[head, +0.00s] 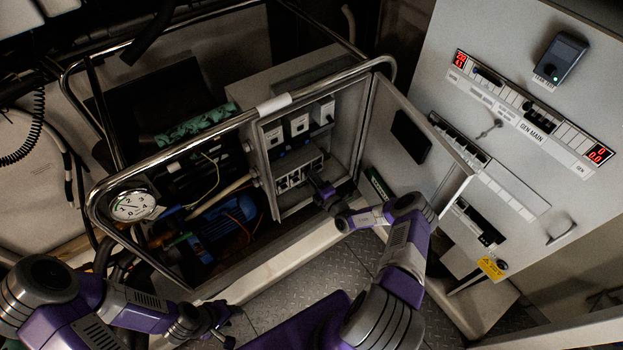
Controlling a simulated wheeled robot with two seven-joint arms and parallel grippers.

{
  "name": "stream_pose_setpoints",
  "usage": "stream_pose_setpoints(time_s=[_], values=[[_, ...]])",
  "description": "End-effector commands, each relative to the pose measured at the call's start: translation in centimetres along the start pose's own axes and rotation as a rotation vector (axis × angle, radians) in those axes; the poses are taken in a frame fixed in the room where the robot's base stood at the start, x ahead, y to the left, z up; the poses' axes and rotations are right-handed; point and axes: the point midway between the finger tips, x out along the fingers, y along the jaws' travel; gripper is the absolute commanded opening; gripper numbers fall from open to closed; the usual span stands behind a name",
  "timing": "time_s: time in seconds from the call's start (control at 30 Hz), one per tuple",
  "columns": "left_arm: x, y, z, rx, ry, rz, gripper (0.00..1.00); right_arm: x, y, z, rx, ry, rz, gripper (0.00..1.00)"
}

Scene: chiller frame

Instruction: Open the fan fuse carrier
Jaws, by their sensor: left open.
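The open electrical box (370,135) on the chiller frame holds an upper row of white switch units (299,126) and a lower row of white fuse carriers (290,181). I cannot tell which carrier is the fan one, and its labels are too small to read. My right gripper (322,188) is inside the box, at the right end of the lower row. Its fingers are dark and small, so I cannot tell whether they touch a carrier. My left gripper (222,324) is open and empty, low over the floor in front of the frame.
The box door (425,125) stands open to the right, close to my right forearm. A chrome tube rail (190,125) runs around the frame. A pressure gauge (133,205) and a blue motor (225,217) sit left of the box. A grey control panel (540,190) stands at right.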

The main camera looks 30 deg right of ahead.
Motion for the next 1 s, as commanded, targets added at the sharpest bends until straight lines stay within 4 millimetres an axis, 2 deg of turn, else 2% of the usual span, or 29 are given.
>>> stream_pose_setpoints(time_s=[0.13,0.4,0.6,1.0], values=[[0.15,-0.05,-0.01,0.0,0.0,0.0,0.43,0.95,-0.02,-0.05,0.0,0.0,0.0,0.33],[0.13,-0.04,-0.01,0.0,0.0,0.0,0.43,1.06,0.03,-0.07,0.0,0.001,0.0,0.31],[0.13,-0.04,-0.01,0.0,0.0,0.0,0.43,1.04,0.03,-0.07,-0.001,0.001,0.0,0.01],[0.53,-0.19,-0.03,0.0,0.0,0.0,0.43,0.98,-0.13,-0.05,-0.001,0.002,0.011,0.0]])
